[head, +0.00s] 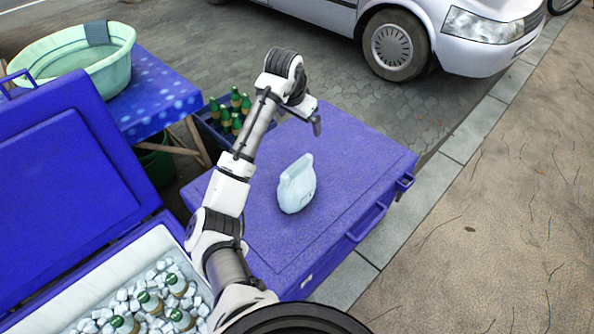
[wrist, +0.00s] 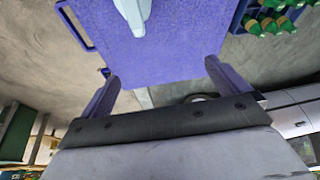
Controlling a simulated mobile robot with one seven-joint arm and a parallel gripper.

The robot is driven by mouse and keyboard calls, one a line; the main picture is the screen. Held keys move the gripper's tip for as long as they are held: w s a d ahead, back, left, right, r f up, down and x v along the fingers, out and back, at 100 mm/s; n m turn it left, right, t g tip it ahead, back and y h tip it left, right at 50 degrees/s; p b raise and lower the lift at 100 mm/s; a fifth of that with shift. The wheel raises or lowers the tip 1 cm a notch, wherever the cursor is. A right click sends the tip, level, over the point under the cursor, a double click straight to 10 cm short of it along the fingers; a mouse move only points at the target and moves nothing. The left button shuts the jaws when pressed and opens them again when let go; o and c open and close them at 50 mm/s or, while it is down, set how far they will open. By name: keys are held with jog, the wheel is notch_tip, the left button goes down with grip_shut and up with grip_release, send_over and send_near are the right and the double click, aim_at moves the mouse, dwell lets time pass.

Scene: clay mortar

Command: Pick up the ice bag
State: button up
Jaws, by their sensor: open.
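The ice bag (head: 297,184) is a pale blue-white, jug-shaped bag standing upright on the closed blue cooler lid (head: 345,150). In the wrist view, part of the ice bag (wrist: 134,14) shows at the top edge, cut off by the frame. My gripper (head: 316,122) is above the lid, beyond the bag and up to its right in the head view, apart from it. In the wrist view, my gripper's two fingers (wrist: 158,82) are spread wide with nothing between them.
An open cooler (head: 171,228) with ice and bottles stands at the lower left. A blue crate (head: 207,134) of green bottles is behind the closed cooler. A basin (head: 115,72) sits on a blue-covered table at the upper left. A car (head: 470,55) is parked behind. The lid around the bag is clear.

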aim_at(297, 174)
jog(key=s+f+g+y, duration=0.1)
jog(key=s+f, duration=0.1)
jog(key=s+a+f+g, duration=0.1)
jog(key=s+f+g, duration=0.1)
jog(key=shift+s+a+f+m+g+y, duration=0.1)
jog(key=shift+a+f+m+g+y, duration=0.05)
jog(key=shift+f+m+g+y, duration=0.2)
notch_tip(297, 174, down, 8)
jog(key=shift+r+b, duration=0.1)
jog(key=shift+b, duration=0.5)
jog(key=shift+d+f+p, duration=0.2)
jog(key=shift+f, duration=1.25)
jog(key=shift+d+f+p, duration=0.2)
jog(key=shift+f, duration=1.2)
jog(key=shift+w+r, duration=0.1)
jog(key=shift+w, duration=0.1)
jog(key=c, duration=1.9)
